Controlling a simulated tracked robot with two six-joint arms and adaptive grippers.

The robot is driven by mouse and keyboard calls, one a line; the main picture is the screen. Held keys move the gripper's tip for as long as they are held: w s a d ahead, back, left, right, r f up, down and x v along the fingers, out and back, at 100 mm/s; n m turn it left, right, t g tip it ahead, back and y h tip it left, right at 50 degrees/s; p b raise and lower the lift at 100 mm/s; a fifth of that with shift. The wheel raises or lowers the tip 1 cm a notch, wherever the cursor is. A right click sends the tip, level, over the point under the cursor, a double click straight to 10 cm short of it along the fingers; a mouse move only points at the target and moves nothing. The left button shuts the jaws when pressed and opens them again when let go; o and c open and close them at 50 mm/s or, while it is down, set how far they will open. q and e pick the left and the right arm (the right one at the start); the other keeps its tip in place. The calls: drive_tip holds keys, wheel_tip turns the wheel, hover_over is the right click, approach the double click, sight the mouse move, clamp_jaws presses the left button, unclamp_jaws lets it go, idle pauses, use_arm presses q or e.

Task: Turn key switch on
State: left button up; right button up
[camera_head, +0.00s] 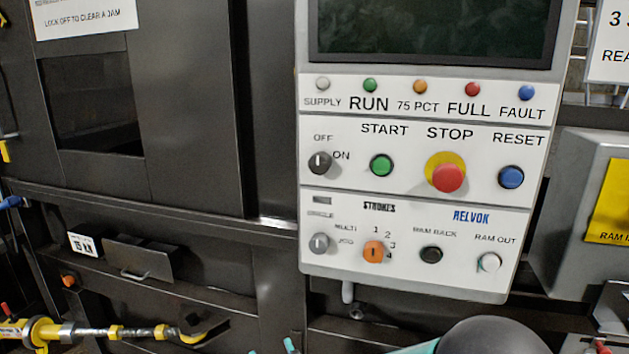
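The small dark round switch (320,163) with OFF above it and ON to its upper right sits at the left of the control panel's middle row. A thin light mark on it looks close to upright, toward OFF, but it is too small to be sure. Nothing touches it. Two small teal tips (290,345) show apart at the bottom edge and may belong to my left gripper; the rest is cut off. A dark rounded part with a teal edge at the bottom right looks like my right arm. My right gripper does not show.
The pale control panel (516,263) also carries the green START button (381,165), red STOP button (447,178), blue RESET button (511,177) and an orange selector (374,252). A yellow hooked rod (100,332) lies low left. A grey box (575,210) flanks the panel's right.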

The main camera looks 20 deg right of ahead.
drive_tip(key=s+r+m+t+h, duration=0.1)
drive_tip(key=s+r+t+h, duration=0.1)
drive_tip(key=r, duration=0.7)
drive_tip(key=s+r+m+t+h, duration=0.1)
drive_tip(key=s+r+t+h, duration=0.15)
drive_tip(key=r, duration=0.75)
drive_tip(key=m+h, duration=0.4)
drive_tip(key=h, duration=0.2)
approach(318, 169)
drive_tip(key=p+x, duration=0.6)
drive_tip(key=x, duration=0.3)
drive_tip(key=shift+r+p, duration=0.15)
drive_tip(key=shift+p, duration=0.2)
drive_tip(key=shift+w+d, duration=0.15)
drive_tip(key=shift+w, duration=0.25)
